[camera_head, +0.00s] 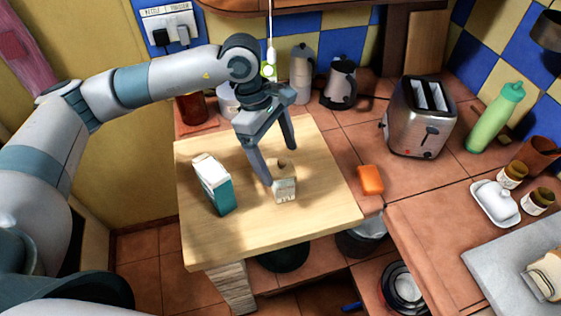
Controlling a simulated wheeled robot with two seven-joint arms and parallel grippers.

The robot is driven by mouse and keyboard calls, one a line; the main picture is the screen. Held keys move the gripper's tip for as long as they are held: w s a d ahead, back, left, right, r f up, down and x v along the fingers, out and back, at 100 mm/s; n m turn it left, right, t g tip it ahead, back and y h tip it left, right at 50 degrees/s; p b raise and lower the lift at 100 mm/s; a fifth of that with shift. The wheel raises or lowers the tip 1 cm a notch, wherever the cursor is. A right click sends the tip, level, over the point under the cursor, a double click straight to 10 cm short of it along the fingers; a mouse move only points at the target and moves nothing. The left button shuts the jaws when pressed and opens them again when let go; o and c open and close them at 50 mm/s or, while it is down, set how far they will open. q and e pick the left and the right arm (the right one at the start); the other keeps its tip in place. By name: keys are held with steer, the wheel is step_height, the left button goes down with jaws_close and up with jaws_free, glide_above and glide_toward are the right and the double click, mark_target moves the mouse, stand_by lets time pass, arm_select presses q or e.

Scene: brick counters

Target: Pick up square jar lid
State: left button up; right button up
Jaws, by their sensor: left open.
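A small pale square jar (285,190) stands on the wooden board top (220,247), with dark markings on its front. Its square lid (283,164) appears to sit on top, with a small brownish spot in the middle. My left gripper (280,164) points down over the jar with its fingers apart. One finger is at the jar's near left side and the other is behind it. I cannot tell whether either finger touches the lid. My right gripper is not in view.
A teal and white carton (213,186) stands left of the jar. An orange sponge-like block (370,180) lies on the tiles to the right. The board's front is clear.

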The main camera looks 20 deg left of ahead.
arm_select(q)
steer(key=shift+d+f, duration=0.15)
steer(key=shift+f, duration=0.45)
steer(key=c, duration=1.1)
steer(key=shift+r, duration=0.1)
